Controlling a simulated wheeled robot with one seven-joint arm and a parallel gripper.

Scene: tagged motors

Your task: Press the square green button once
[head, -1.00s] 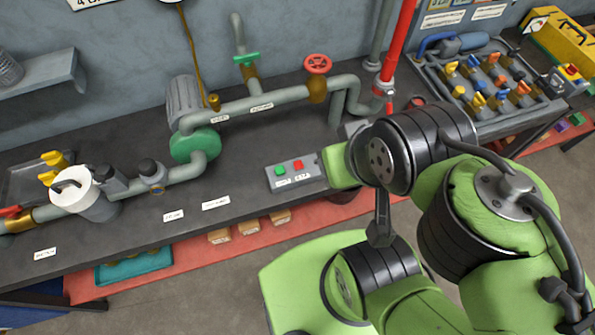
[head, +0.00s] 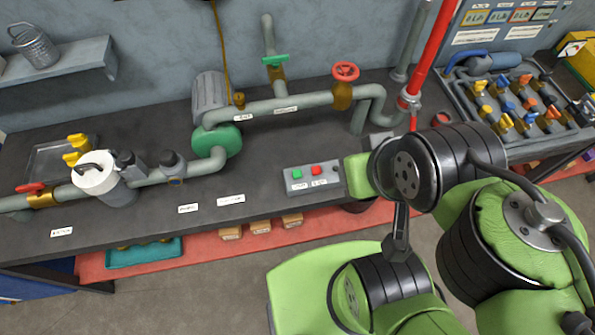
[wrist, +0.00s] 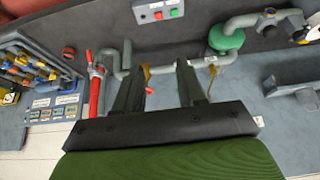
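The square green button (head: 297,174) sits on the left of a grey control box (head: 328,186), beside a red button (head: 317,170). The box lies near the front edge of the dark workbench (head: 262,183), with small white labels under the buttons. In the wrist view, the green button (wrist: 174,12) is near the top edge, with the red button (wrist: 158,16) left of it. My gripper (wrist: 158,68) is open and empty, its two dark fingers apart and not touching the box. In the head view my arm hides the gripper, just right of the box.
Grey pipes (head: 265,106) run behind the box, with a green valve (head: 275,60) and a red valve wheel (head: 345,71). A red vertical pipe (head: 427,60) stands to the right. A tray of colored valves (head: 520,100) lies far right. The bench left of the box is fairly clear.

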